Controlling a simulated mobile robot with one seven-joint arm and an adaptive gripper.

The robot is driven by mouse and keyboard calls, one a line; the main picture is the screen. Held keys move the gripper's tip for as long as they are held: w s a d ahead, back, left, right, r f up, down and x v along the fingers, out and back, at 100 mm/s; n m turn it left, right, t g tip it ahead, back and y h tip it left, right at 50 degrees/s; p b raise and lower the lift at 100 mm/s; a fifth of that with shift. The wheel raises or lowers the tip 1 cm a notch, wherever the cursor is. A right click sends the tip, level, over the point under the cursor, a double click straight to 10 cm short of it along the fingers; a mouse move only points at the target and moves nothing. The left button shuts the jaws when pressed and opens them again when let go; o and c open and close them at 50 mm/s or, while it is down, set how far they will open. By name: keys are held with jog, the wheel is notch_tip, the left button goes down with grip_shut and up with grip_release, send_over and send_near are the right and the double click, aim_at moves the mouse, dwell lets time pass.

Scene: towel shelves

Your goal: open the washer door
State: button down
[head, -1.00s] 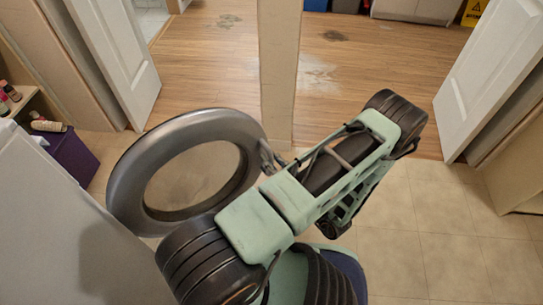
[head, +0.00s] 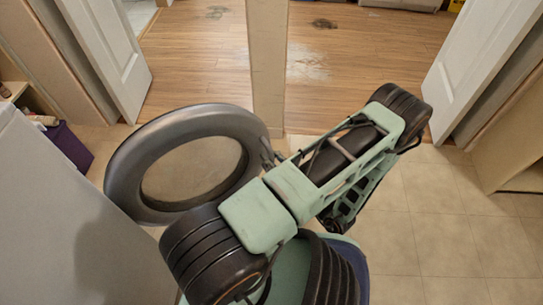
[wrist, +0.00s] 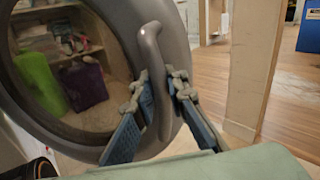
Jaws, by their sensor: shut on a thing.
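The washer door (head: 125,165) is a round grey ring with a clear window, standing swung out from the white washer (head: 45,220) at the left in the head view. In the wrist view the door ring (wrist: 95,140) fills the left side, with its curved grey handle (wrist: 152,60) at its right edge. My gripper (wrist: 160,95) has its two blue fingers on either side of the handle and is shut on it. In the head view my gripper (head: 268,155) is at the door's right edge, partly hidden by my arm.
A beige post (head: 267,70) stands just beyond the door. White doors stand open at the left (head: 105,55) and right (head: 480,60). A purple bin (head: 68,147) is behind the washer at left. Tiled floor (head: 430,220) is clear at right.

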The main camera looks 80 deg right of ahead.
jog(key=c, duration=2)
grip_release()
jog(key=shift+o, duration=0.2)
jog(key=shift+s, duration=0.1)
jog(key=v, duration=1.2)
